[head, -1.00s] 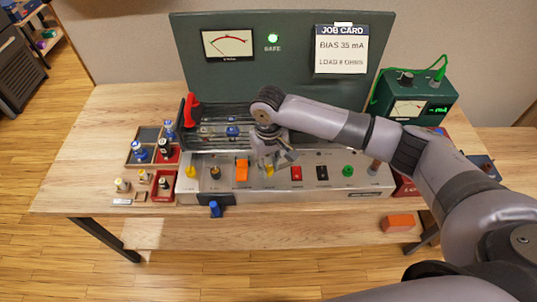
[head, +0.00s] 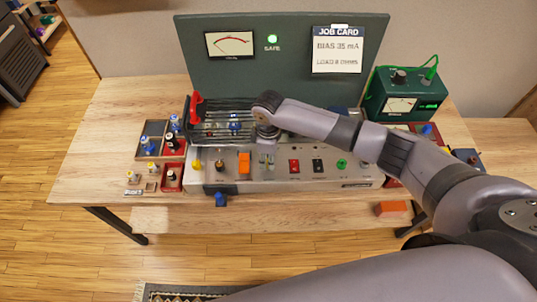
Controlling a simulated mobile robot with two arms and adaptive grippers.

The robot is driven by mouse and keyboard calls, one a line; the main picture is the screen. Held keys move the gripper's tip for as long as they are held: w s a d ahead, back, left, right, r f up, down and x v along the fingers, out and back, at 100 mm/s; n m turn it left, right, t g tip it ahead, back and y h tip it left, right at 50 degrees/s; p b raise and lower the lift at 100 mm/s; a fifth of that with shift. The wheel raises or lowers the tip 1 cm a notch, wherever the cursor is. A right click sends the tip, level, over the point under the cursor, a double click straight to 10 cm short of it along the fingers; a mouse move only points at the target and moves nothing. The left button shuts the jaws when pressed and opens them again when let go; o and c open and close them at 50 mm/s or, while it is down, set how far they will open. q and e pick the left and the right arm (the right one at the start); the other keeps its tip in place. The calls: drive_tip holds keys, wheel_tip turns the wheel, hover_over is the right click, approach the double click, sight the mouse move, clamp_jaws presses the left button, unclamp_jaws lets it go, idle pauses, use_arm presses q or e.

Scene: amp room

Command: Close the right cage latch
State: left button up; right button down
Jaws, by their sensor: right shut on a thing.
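The wire cage (head: 217,126) stands on the light grey amp chassis (head: 330,179), with a red handle (head: 196,108) at its left end. A yellow latch-like piece (head: 197,165) sits at the cage's front left. My left gripper is not in view.
Trays with tubes (head: 172,178) stand left. A green meter box (head: 402,97) stands right.

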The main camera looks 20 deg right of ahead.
drive_tip(key=shift+n+p, duration=0.3)
drive_tip(key=shift+n, duration=0.8)
drive_tip(key=c, duration=1.3)
unclamp_jaws()
wheel_tip(320, 180, up, 12)
